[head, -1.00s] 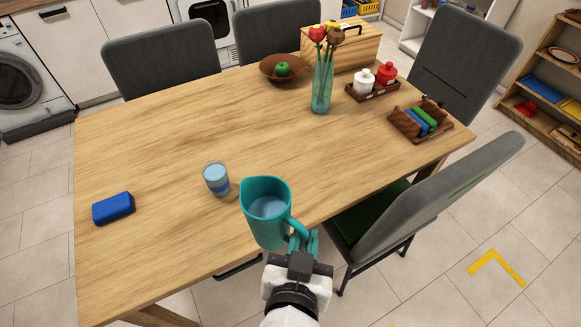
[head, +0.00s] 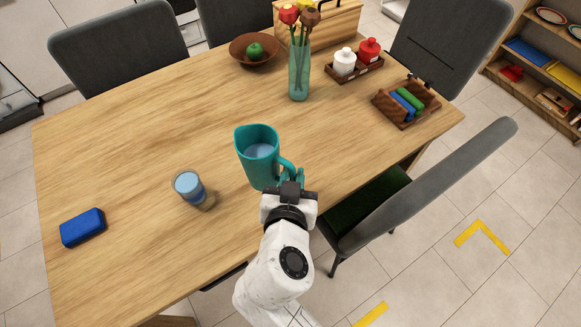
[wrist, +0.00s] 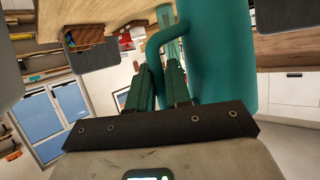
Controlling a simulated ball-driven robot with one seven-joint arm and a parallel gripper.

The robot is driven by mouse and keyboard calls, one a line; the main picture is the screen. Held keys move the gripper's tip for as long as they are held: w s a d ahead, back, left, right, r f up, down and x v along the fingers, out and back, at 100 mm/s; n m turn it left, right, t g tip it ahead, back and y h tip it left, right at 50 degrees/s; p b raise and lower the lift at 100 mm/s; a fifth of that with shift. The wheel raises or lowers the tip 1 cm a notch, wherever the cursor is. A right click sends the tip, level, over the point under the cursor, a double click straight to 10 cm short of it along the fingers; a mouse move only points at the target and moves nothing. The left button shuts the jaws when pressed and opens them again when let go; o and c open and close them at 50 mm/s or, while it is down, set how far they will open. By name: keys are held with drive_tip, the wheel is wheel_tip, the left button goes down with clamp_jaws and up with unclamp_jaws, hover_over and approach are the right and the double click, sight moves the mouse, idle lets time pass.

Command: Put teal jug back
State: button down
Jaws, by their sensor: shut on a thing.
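The teal jug (head: 258,165) is upright at the table's near right part, with pale blue liquid inside. My gripper (head: 292,178) is shut on its handle from the near right side. In the wrist view the jug's teal body (wrist: 222,55) fills the upper right, and the handle (wrist: 168,38) runs down between my gripper's fingers (wrist: 162,85). I cannot tell whether the jug's base touches the table. A glass (head: 188,186) with blue liquid stands on the table to the left of the jug.
The wooden table (head: 130,150) has clear room behind and left of the jug. A blue block-like item (head: 82,228) lies at the left. A flower vase (head: 299,72), brown bowl (head: 254,50), condiment tray (head: 357,70) and wooden rack (head: 406,104) stand further back. A grey chair (head: 430,185) is at the right.

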drive_tip(key=shift+w+f+p, duration=0.15)
drive_tip(key=shift+w+f, duration=1.05)
drive_tip(key=shift+f, duration=0.45)
drive_tip(key=shift+w+f+p, duration=0.15)
drive_tip(key=shift+w+f, duration=1)
drive_tip(key=shift+f, duration=0.45)
drive_tip(key=shift+w+f+p, duration=0.15)
drive_tip(key=shift+w+f, duration=1.05)
drive_tip(key=shift+f, duration=0.45)
drive_tip(key=c, duration=1.1)
unclamp_jaws()
drive_tip(key=shift+o, duration=0.2)
drive_tip(key=shift+s, duration=0.15)
drive_tip(key=b+v, duration=0.1)
drive_tip(key=v, duration=1)
drive_tip(key=shift+s, duration=0.4)
drive_tip(key=shift+r, duration=0.1)
